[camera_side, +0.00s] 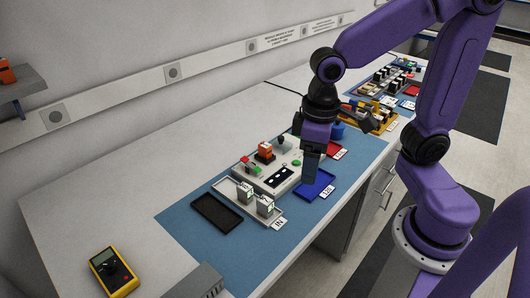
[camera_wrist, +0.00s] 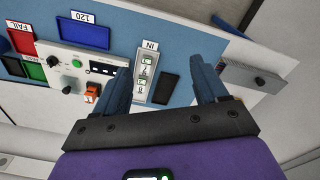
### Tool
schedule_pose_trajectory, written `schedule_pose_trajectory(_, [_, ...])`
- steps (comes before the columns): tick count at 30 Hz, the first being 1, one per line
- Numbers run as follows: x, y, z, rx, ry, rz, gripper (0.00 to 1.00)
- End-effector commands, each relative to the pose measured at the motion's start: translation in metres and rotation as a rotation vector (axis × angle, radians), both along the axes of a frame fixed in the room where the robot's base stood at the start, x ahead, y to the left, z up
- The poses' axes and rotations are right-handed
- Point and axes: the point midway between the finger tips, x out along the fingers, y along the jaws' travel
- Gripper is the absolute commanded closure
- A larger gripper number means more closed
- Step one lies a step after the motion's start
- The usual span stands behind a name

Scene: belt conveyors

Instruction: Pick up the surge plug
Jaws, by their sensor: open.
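Two small white blocks with green marks, which look like the surge plugs, stand upright in the light tray (camera_side: 233,205) labelled IN; one plug (camera_side: 244,191) is at the far left and the other plug (camera_side: 265,205) is nearer the label. In the wrist view the IN tray (camera_wrist: 140,96) lies between my fingers, with one plug (camera_wrist: 146,59) and another plug (camera_wrist: 142,83) inside it. My gripper (camera_side: 311,178) is open and empty, above the blue tray in the side view, to the right of the plugs and apart from them.
A test panel (camera_side: 283,187) with knobs and an orange block (camera_side: 265,151) stands behind the IN tray. A blue tray (camera_side: 318,190), a red tray (camera_side: 332,150) and a black tray (camera_side: 216,213) lie around it. A yellow meter (camera_side: 114,272) lies at the front left. Bare tabletop is at left.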

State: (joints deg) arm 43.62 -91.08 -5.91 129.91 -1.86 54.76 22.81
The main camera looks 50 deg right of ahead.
Motion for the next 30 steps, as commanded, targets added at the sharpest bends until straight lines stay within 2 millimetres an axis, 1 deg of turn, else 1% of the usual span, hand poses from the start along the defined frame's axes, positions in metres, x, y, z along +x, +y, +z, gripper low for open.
schedule_pose_trajectory(1, [0.019,0.002,0.001,-0.004,-0.001,-0.102,0.28])
schedule_pose_trajectory(4, [0.053,0.001,0.002,-0.006,-0.007,-0.313,0.28])
schedule_pose_trajectory(8, [0.098,-0.006,0.003,-0.012,-0.018,-0.587,0.28])
schedule_pose_trajectory(9, [0.112,-0.010,0.002,-0.013,-0.021,-0.671,0.28])
schedule_pose_trajectory(11, [0.132,-0.017,0.001,-0.015,-0.025,-0.798,0.28])
schedule_pose_trajectory(12, [0.145,-0.022,0.000,-0.018,-0.028,-0.882,0.28])
schedule_pose_trajectory(14, [0.164,-0.031,-0.001,-0.020,-0.034,-1.008,0.28])
schedule_pose_trajectory(15, [0.177,-0.038,-0.002,-0.021,-0.039,-1.093,0.28])
schedule_pose_trajectory(18, [0.206,-0.058,-0.006,-0.026,-0.051,-1.305,0.28])
schedule_pose_trajectory(21, [0.232,-0.082,-0.011,-0.030,-0.062,-1.514,0.28])
schedule_pose_trajectory(24, [0.254,-0.107,-0.016,-0.035,-0.077,-1.703,0.28])
schedule_pose_trajectory(27, [0.268,-0.128,-0.021,-0.039,-0.088,-1.854,0.28])
schedule_pose_trajectory(30, [0.276,-0.142,-0.024,-0.040,-0.096,-1.954,0.28])
